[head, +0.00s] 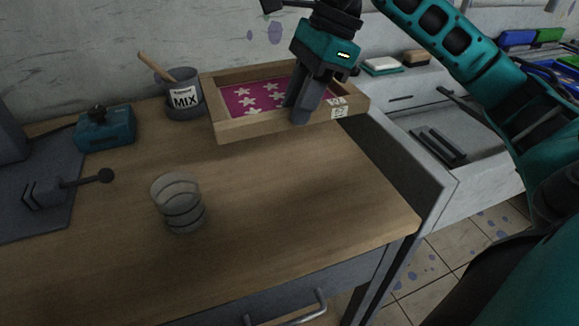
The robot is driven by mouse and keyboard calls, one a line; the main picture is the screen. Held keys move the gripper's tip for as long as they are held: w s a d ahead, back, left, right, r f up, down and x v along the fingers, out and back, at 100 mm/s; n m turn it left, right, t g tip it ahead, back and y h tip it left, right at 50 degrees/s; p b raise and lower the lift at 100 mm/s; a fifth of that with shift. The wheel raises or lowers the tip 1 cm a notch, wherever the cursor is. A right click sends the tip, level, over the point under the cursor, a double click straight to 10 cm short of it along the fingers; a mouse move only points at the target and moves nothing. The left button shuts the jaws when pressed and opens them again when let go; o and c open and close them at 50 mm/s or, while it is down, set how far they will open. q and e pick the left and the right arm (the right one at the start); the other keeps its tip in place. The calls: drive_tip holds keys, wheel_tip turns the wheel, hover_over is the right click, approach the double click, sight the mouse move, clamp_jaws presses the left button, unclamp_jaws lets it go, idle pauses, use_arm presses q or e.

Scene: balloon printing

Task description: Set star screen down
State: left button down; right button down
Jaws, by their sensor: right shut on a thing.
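The star screen (229,131) is a wooden frame with a magenta mesh and several pale stars. It is at the back right of the wooden table, near the wall. My right gripper (302,112) reaches down from above and is shut on the near side of its frame, right of the middle. The fingers hide part of the mesh and frame. I cannot tell whether the screen touches the table or hangs just above it. My left gripper is not in view.
A grey MIX cup (184,101) with a wooden stick stands left of the screen. A teal box (106,130) is further left. A clear ribbed cup (178,203) stands mid-table. A sink counter (490,165) is to the right. The table's front right is clear.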

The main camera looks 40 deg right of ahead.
wheel_tip(320, 180, down, 13)
drive_tip(key=shift+w+r+b, duration=0.1)
drive_tip(key=shift+b, duration=0.9)
drive_tip(key=shift+f, duration=0.25)
drive_tip(key=c, duration=0.9)
unclamp_jaws()
drive_tip(key=shift+r, duration=0.1)
